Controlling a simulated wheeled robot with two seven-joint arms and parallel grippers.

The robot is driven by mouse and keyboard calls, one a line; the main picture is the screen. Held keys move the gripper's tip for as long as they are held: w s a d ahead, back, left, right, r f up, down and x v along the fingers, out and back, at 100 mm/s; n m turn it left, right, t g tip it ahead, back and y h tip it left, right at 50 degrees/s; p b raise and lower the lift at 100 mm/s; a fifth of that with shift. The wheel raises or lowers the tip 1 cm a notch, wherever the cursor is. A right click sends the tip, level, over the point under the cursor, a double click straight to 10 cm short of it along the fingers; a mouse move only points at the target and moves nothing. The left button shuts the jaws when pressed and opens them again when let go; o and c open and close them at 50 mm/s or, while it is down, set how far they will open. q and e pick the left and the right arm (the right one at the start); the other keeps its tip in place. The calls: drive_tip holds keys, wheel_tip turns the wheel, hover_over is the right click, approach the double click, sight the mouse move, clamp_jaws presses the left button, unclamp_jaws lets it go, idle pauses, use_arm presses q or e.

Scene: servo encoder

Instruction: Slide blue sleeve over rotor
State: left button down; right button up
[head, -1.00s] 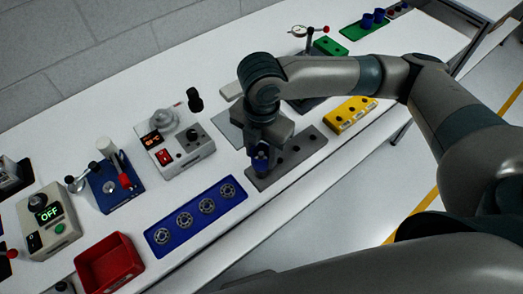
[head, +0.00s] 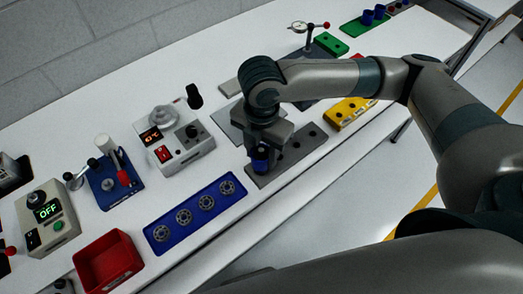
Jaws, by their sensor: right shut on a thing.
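My right gripper (head: 260,148) points down over the left end of a dark grey fixture plate (head: 298,155) with a row of holes. It is shut on a blue sleeve (head: 260,161), whose lower part shows below the fingers. The sleeve looks upright, at the plate's left position. Any rotor under or inside it is hidden, and I cannot tell how far the sleeve is down. Two more blue sleeves (head: 373,15) stand on a green tray (head: 362,24) at the far top right. My left gripper is not in view.
A blue tray (head: 154,248) with several ring-shaped bearings lies left of the fixture plate. A red bin (head: 108,262), a heater box (head: 180,147) and a blue press (head: 112,187) stand further left. A yellow block (head: 346,113) lies to the right, near a dial gauge stand (head: 308,38).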

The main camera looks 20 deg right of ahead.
drive_tip(key=o, duration=1.4)
drive_tip(key=shift+r, duration=0.1)
wheel_tip(320, 180, up, 9)
drive_tip(key=p, duration=0.9)
drive_tip(key=shift+r+p, duration=1.15)
drive_tip(key=shift+r, duration=1.5)
drive_tip(key=shift+s+f, duration=0.1)
